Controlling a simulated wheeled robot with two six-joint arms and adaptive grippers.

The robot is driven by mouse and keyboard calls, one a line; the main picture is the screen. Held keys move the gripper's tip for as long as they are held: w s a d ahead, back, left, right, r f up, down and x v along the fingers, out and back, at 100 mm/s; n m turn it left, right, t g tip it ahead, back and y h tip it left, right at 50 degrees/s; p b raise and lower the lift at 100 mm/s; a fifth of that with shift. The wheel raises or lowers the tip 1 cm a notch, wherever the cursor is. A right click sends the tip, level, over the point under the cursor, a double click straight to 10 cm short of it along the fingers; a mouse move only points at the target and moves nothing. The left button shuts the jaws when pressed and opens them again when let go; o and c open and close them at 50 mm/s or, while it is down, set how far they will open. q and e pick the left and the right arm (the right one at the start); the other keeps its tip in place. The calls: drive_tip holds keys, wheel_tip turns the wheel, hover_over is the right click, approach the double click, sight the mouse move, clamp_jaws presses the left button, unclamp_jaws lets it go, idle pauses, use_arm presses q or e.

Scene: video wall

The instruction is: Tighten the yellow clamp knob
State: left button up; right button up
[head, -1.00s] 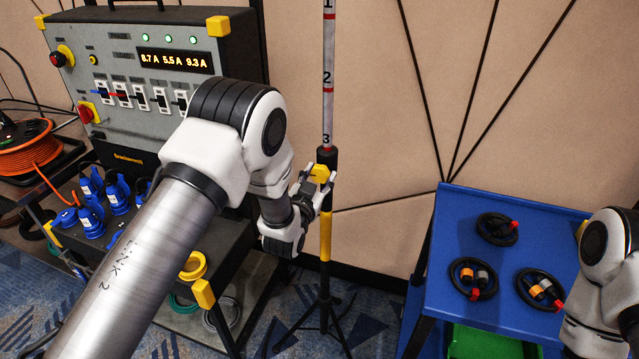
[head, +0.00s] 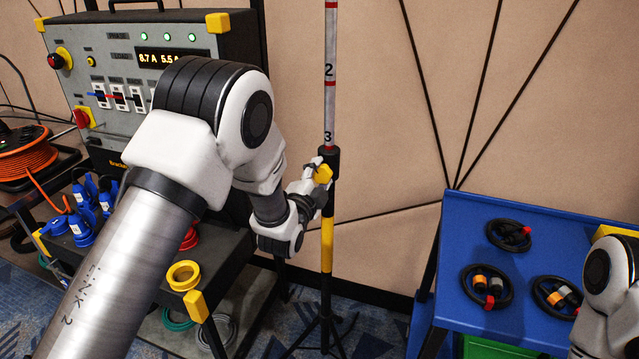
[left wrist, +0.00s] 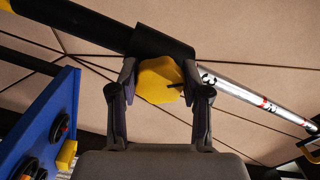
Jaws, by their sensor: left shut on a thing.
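The yellow clamp knob (head: 323,174) sits on the black collar (head: 329,158) of an upright stand, just below the numbered silver pole (head: 330,80). My left gripper (head: 318,180) reaches it from the left and is shut on the knob. In the left wrist view the knob (left wrist: 160,80) fills the space between the two fingers of my left gripper (left wrist: 160,97), with the black collar (left wrist: 165,45) right behind it. Part of the knob is hidden by the fingers. My right arm shows at the right edge of the head view, but its gripper is out of view.
A blue table (head: 462,222) with several black cable coils stands at the right. A power distribution box (head: 85,60) and a dark cart with blue connectors (head: 85,215) stand at the left. The stand's tripod legs (head: 325,325) spread on the carpet below.

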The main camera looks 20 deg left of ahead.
use_arm(q)
drive_tip(key=m+b, duration=0.2)
drive_tip(key=m, duration=0.2)
drive_tip(key=shift+f+m, duration=0.1)
drive_tip(key=shift+m, duration=0.2)
drive_tip(key=shift+m+b, duration=1)
drive_tip(key=shift+m, duration=0.6)
drive_tip(key=o, duration=1.2)
drive_tip(key=shift+c, duration=0.2)
drive_tip(key=s, duration=1.2)
drive_tip(key=shift+a, duration=0.15)
